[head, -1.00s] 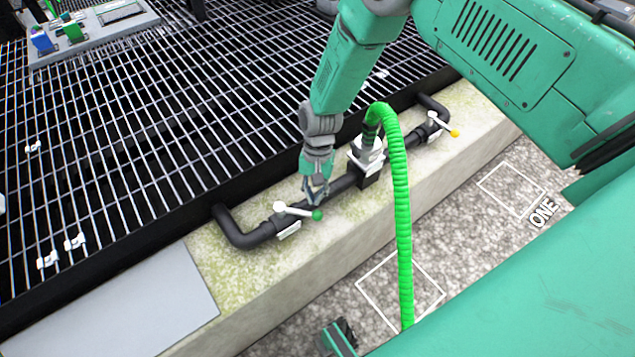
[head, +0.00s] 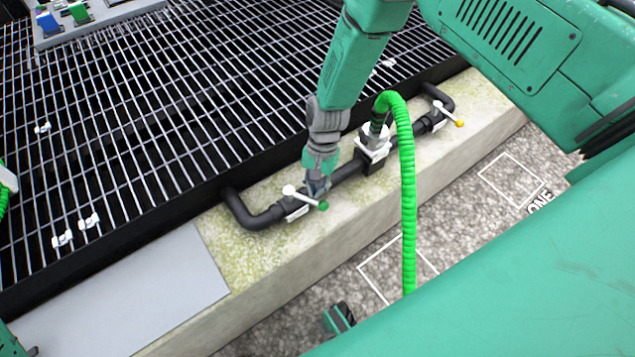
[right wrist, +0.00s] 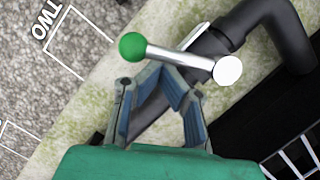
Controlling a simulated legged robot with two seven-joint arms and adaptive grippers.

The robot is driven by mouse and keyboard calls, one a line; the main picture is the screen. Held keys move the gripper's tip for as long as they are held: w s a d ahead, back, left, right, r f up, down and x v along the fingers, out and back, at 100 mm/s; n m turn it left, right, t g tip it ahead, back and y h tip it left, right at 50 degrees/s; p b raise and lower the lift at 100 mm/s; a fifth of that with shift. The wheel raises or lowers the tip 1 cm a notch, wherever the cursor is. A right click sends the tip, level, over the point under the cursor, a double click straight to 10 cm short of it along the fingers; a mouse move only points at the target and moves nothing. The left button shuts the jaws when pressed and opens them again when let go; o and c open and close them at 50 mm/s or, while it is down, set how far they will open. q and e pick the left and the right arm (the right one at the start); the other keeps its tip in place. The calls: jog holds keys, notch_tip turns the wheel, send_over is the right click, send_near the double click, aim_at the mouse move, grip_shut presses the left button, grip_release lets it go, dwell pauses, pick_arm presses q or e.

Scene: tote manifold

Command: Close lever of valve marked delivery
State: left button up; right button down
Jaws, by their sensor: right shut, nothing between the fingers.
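The near valve's lever (head: 305,198) has a white pivot cap and a green ball end. It lies crosswise over the black pipe (head: 345,172), ball towards the block's front edge. A white tag (head: 297,213) sits beside it, its text unreadable. My right gripper (head: 319,192) is shut and empty, right at the lever. In the right wrist view its fingertips (right wrist: 162,72) meet beside the lever bar (right wrist: 180,58), near the green ball (right wrist: 132,47); whether they touch cannot be told. A second lever with a yellow ball (head: 459,124) is at the far pipe end.
A green hose (head: 408,200) rises from a fitting mid-pipe and hangs over the front, right of my gripper. The pipe stands on a pale stone block (head: 240,262). Dark grating (head: 130,130) lies behind, a grey plate (head: 130,290) at left, gravel with white-outlined squares in front.

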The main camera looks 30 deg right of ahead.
jog(key=m+p, duration=0.1)
jog(key=s+m+p, duration=0.1)
jog(key=s+m+t+p, duration=0.1)
jog(key=m, duration=0.1)
jog(key=shift+a+y, duration=0.25)
jog(key=shift+y, duration=0.05)
jog(key=shift+s+a+m+p, duration=0.3)
jog(key=shift+a+m+p, duration=0.15)
jog(key=shift+m, duration=0.15)
jog(key=shift+s+a+f, duration=0.1)
jog(key=shift+s+a, duration=0.1)
jog(key=shift+a, duration=0.25)
jog(key=shift+a, duration=0.15)
